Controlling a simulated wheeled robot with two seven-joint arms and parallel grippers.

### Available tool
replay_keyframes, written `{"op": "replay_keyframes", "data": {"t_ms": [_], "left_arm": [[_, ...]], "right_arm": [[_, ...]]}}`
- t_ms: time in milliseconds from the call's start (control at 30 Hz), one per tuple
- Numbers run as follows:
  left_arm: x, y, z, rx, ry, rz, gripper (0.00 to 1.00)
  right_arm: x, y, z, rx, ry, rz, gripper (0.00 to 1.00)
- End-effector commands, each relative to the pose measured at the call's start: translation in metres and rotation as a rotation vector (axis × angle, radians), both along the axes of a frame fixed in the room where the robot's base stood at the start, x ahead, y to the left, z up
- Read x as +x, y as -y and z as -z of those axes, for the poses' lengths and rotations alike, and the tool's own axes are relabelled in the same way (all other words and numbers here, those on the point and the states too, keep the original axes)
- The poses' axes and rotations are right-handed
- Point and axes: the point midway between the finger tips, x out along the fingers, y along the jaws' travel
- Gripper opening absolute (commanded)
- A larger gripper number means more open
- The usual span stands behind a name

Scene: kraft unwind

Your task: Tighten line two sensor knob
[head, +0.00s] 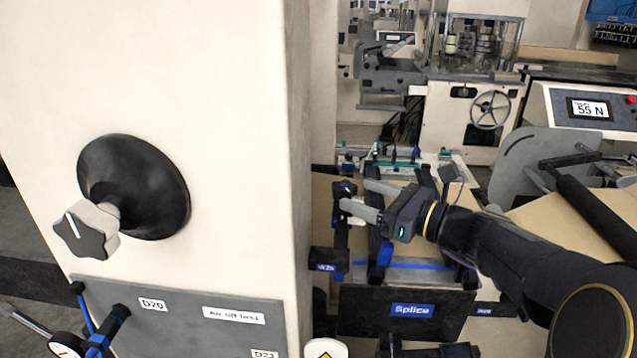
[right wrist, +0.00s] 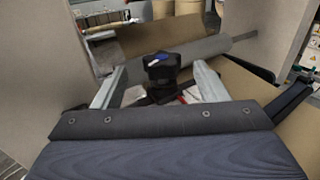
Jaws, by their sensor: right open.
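A small black knob (right wrist: 162,68) with a blue and white mark on top shows in the right wrist view. It lies between the two grey fingers of my right gripper (right wrist: 160,80), with visible gaps on both sides. In the head view this knob (head: 345,188) tops a dark post beside the cream column, at the fingertips of my right gripper (head: 356,197). The right gripper is open, its fingers pointing left. I cannot tell from the pictures which line the knob belongs to. My left gripper is in neither view.
The cream column (head: 225,120) fills the left, with a grey star knob (head: 85,230) on a black disc. A "Splice" plate (head: 408,310) stands below the right gripper. A dark roller (head: 595,210) and brown paper lie at right, below a "55 N" display (head: 588,108).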

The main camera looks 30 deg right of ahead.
Motion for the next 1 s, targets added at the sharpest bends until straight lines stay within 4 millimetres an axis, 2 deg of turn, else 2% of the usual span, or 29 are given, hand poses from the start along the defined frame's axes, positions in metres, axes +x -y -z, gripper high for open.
{"op": "replay_keyframes", "data": {"t_ms": [167, 533, 700, 933, 1000], "left_arm": [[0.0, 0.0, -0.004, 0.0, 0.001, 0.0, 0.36], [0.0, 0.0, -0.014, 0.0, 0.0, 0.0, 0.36], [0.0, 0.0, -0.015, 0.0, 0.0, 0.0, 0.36], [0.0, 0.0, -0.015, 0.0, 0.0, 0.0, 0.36], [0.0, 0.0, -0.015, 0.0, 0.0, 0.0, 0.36]], "right_arm": [[0.012, -0.003, -0.001, 0.011, 0.001, 0.01, 0.67], [0.064, -0.021, 0.0, 0.009, 0.001, 0.008, 0.67], [0.073, -0.025, 0.0, 0.009, 0.001, 0.01, 0.67], [0.073, -0.025, 0.001, 0.008, 0.001, 0.009, 0.67], [0.073, -0.025, 0.001, 0.008, 0.001, 0.01, 0.58]]}}
